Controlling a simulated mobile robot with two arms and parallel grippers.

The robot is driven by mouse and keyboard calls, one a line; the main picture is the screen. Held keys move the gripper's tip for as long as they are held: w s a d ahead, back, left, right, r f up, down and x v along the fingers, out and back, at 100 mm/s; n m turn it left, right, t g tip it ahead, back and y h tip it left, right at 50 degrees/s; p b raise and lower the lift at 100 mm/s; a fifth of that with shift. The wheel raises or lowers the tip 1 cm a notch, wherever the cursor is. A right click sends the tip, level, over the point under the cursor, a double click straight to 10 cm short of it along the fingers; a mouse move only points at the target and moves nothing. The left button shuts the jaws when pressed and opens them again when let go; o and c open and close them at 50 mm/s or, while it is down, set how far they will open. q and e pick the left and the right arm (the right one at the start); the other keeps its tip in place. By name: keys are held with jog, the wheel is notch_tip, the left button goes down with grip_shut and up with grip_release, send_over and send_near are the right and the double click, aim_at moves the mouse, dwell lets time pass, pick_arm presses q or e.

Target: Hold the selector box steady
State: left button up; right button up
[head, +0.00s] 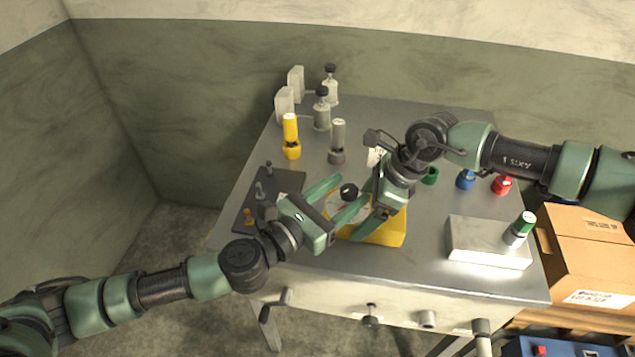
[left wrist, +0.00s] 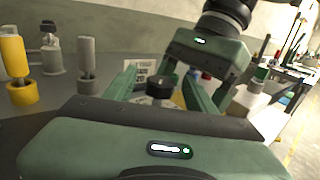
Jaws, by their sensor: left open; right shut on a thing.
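The yellow selector box (head: 387,234) lies on the grey metal table, with a pale dial face and a black knob (head: 349,191) on top. My left gripper (head: 353,189) is open, with its fingers on either side of the knob and a gap showing. In the left wrist view the knob (left wrist: 160,88) stands between the left fingers. My right gripper (head: 347,230) reaches down from the right and is shut on the selector box. The exact contact is partly hidden by the fingers. My right gripper also shows in the left wrist view (left wrist: 188,82), behind the knob.
Yellow (head: 291,140) and grey (head: 338,143) cylinders stand behind. A dark tray (head: 287,182) with small parts is left. Green, blue (head: 466,180) and red (head: 502,186) pieces and a silver block (head: 486,243) are right. A cardboard box (head: 585,250) stands beyond the table.

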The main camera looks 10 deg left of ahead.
pick_arm(q)
jog(key=v, duration=1.1)
jog(key=s+d+r+m+h, duration=0.2)
jog(key=r+m+h, duration=0.3)
jog(key=r+m, duration=0.3)
jog(key=s+d+r+m+t+h, duration=0.1)
jog(key=r+m+h, duration=0.4)
jog(key=m, duration=1.1)
notch_tip(320, 180, up, 3)
jog(key=shift+s+d+t, duration=0.3)
jog(key=shift+s+d, duration=0.2)
jog(key=shift+s, duration=0.45)
jog(key=shift+f, duration=0.1)
